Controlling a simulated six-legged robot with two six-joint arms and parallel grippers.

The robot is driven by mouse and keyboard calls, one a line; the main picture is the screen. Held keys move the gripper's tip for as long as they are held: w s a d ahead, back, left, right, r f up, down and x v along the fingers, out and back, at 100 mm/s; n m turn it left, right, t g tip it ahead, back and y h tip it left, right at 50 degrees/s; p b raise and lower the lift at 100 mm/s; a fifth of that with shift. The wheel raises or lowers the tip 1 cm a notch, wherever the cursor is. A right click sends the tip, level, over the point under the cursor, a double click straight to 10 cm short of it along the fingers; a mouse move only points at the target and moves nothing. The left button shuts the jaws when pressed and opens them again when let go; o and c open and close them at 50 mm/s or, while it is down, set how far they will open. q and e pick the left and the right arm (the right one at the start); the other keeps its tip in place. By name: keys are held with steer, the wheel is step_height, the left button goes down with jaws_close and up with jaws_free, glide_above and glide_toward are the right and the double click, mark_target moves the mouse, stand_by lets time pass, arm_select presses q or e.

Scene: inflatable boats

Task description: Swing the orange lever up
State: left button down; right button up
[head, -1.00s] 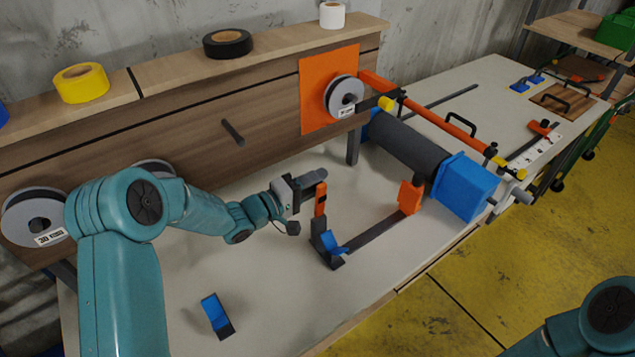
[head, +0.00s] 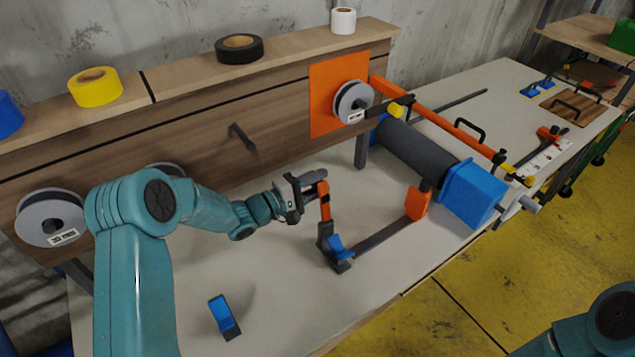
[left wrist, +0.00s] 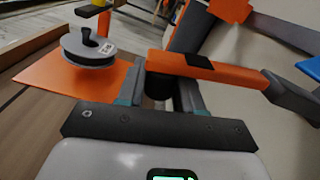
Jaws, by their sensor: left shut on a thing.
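The orange lever (head: 325,207) stands roughly upright at the left end of a dark clamp-like bar (head: 382,238) on the bench. My left gripper (head: 318,184) is shut on the lever's upper part. In the left wrist view the orange lever (left wrist: 222,68) runs from between the fingers of the left gripper (left wrist: 160,88) to a dark joint at the right. A blue piece (head: 339,250) sits by the lever's base, and an orange block (head: 417,203) stands at the bar's other end. My right gripper is out of view.
A dark roller with a blue end block (head: 472,192) lies right of the bar. An orange panel with a spool (head: 353,101) is behind. A small blue block (head: 222,312) lies at the front. A drawer handle (head: 243,140) sticks out behind my arm.

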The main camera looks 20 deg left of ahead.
arm_select(q)
steer(key=c, duration=0.8)
jaws_free()
steer(key=shift+c, duration=0.2)
steer(key=b+v, duration=0.3)
steer(key=v, duration=1.3)
steer(key=shift+a, duration=0.15)
steer(key=shift+s+f, duration=0.1)
